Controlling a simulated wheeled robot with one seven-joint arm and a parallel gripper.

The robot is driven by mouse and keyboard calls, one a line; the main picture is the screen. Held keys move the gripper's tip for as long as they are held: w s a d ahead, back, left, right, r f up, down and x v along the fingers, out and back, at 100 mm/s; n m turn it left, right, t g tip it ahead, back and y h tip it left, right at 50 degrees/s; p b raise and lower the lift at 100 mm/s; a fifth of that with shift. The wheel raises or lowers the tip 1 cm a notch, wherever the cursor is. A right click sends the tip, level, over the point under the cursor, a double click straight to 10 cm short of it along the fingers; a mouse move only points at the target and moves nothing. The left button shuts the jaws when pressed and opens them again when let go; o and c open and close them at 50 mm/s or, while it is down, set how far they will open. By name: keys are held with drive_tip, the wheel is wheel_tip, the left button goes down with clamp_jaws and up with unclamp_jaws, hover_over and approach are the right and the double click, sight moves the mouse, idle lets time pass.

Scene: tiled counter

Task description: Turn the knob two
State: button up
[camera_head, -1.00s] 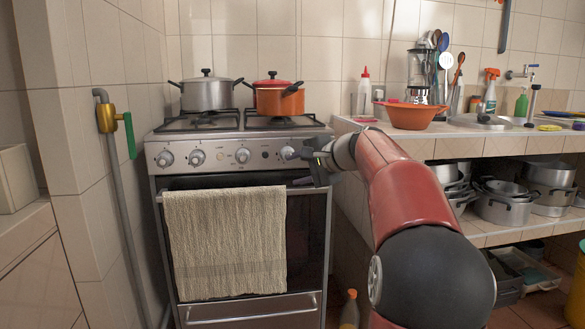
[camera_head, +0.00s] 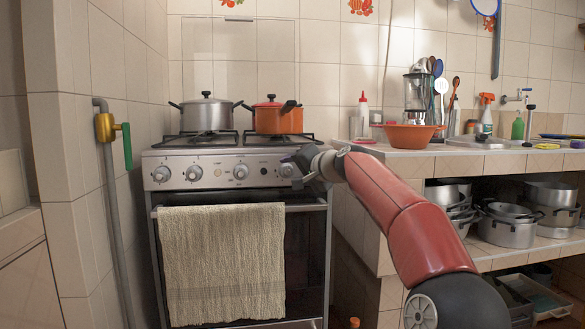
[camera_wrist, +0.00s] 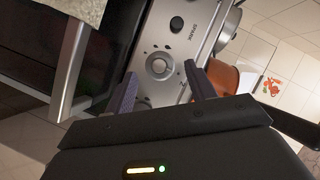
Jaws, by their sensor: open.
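The stove (camera_head: 226,178) has a steel front panel with several round grey knobs. In the head view, these include a far-left knob (camera_head: 161,174), a second knob (camera_head: 194,173), a third knob (camera_head: 240,172) and a rightmost knob (camera_head: 287,170). No label shows which is knob two. My gripper (camera_head: 298,168) is at the panel's right end, by the rightmost knob. In the wrist view, my gripper (camera_wrist: 161,76) is open, with a round knob (camera_wrist: 159,64) between and just beyond its fingertips. Contact cannot be made out.
A towel (camera_head: 223,260) hangs on the oven handle below the knobs. A grey pot (camera_head: 207,115) and an orange pot (camera_head: 279,120) stand on the stove top. The counter (camera_head: 480,150) is to the right. A dark button (camera_wrist: 177,28) and SPARK label lie beside the knob.

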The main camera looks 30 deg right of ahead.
drive_tip(key=shift+w+a+f, duration=0.1)
drive_tip(key=shift+w+f, duration=0.05)
drive_tip(key=shift+w, duration=0.55)
